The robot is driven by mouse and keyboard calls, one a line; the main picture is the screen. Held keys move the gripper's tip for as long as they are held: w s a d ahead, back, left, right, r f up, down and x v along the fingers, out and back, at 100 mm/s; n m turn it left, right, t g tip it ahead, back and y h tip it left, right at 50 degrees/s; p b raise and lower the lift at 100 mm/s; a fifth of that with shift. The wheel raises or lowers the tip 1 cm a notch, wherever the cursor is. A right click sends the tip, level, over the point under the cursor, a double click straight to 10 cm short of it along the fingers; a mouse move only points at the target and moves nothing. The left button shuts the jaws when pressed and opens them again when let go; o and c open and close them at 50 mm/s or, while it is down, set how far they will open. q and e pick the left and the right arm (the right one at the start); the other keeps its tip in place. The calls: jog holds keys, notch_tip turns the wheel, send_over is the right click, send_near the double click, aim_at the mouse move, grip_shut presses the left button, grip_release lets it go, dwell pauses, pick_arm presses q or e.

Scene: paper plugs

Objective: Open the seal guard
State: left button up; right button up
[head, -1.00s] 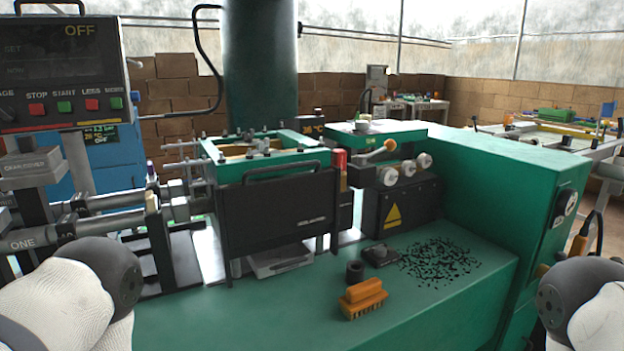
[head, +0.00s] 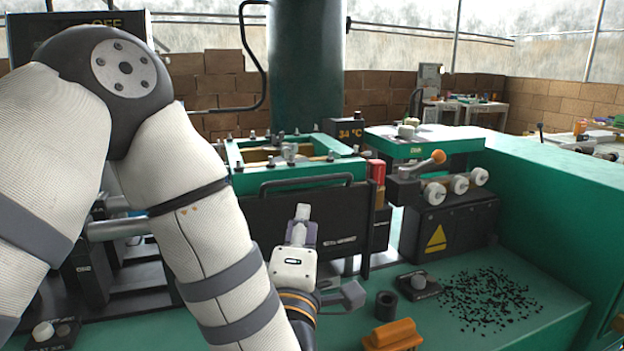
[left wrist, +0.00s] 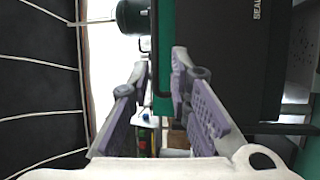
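The seal guard (head: 340,215) is a dark flat panel with a bar handle (head: 306,181) along its top, on the front of the green machine. It looks upright and closed. My left gripper (head: 301,222) is in front of the panel's lower middle, below the handle, and hides part of it. In the left wrist view its two purple-grey fingers (left wrist: 160,68) are apart with nothing held between them. The dark panel (left wrist: 222,70) with part of its lettering fills the upper right there. I cannot tell whether the gripper touches it. My right gripper is not in view.
On the green bench are a dark ring (head: 386,305), an orange brush (head: 393,335), a small dark block with a knob (head: 418,285) and scattered black bits (head: 490,300). A black box with a yellow triangle (head: 447,230) stands right of the guard.

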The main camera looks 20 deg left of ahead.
aim_at(309, 182)
pick_arm(q)
jog(key=x, duration=1)
jog(key=shift+w+r+b, duration=0.25)
jog(key=shift+r+b, duration=0.05)
jog(key=shift+r, duration=0.05)
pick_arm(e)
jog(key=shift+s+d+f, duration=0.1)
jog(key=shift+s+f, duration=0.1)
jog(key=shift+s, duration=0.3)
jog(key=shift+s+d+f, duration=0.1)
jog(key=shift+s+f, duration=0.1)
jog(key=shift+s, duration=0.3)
pick_arm(q)
jog(key=shift+r, duration=0.1)
jog(key=shift+c, duration=0.3)
grip_shut()
